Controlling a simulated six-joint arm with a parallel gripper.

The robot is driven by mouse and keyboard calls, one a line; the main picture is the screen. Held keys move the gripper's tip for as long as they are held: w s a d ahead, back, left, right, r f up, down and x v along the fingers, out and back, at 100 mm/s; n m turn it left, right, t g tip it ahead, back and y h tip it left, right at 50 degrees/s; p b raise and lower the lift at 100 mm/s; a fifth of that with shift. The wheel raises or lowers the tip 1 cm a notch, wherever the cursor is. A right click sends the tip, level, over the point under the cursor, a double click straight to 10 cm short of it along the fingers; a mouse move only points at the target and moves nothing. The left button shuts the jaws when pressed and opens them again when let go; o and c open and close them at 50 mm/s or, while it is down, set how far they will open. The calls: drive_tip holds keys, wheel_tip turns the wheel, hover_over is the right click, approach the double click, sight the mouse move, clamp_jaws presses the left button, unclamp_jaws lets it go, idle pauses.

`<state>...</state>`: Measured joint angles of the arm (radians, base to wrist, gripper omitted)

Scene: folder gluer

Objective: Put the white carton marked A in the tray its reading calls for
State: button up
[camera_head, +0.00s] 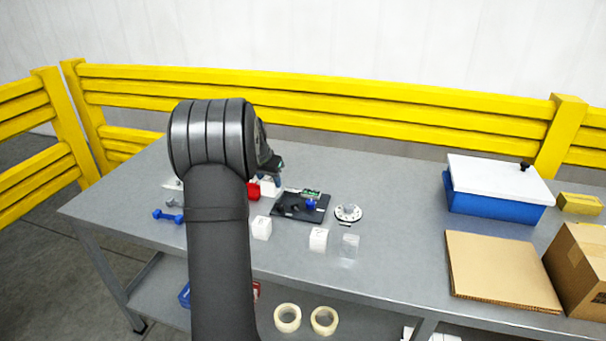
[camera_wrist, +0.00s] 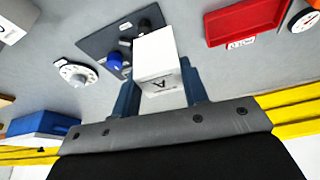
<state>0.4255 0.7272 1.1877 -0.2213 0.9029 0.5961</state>
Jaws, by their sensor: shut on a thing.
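The white carton marked A (camera_wrist: 158,65) is in my gripper (camera_wrist: 161,92), between its two dark blue fingers in the wrist view. Its letter A shows on the face towards my wrist. In the head view my gripper (camera_head: 273,171) is partly hidden by my own arm, with a white carton (camera_head: 270,187) at it. A red tray (camera_wrist: 245,20) with a small white label lies to the right in the wrist view; part of it shows in the head view (camera_head: 254,190). A dark device (camera_head: 290,212) with a small green display (camera_head: 311,193) lies beside my gripper.
A blue bin with a white lid (camera_head: 495,198) and flat cardboard (camera_head: 500,271) occupy the right side.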

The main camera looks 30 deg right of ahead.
drive_tip(key=w+a+f, duration=0.1)
drive_tip(key=w+a, duration=0.1)
drive_tip(key=a, duration=0.6)
drive_tip(key=w+a+f, duration=0.2)
drive_tip(key=a, duration=0.7)
drive_tip(key=shift+d+f, duration=0.2)
drive_tip(key=shift+f, duration=2.6)
drive_tip(key=o, duration=1.1)
wheel_tip(320, 180, up, 10)
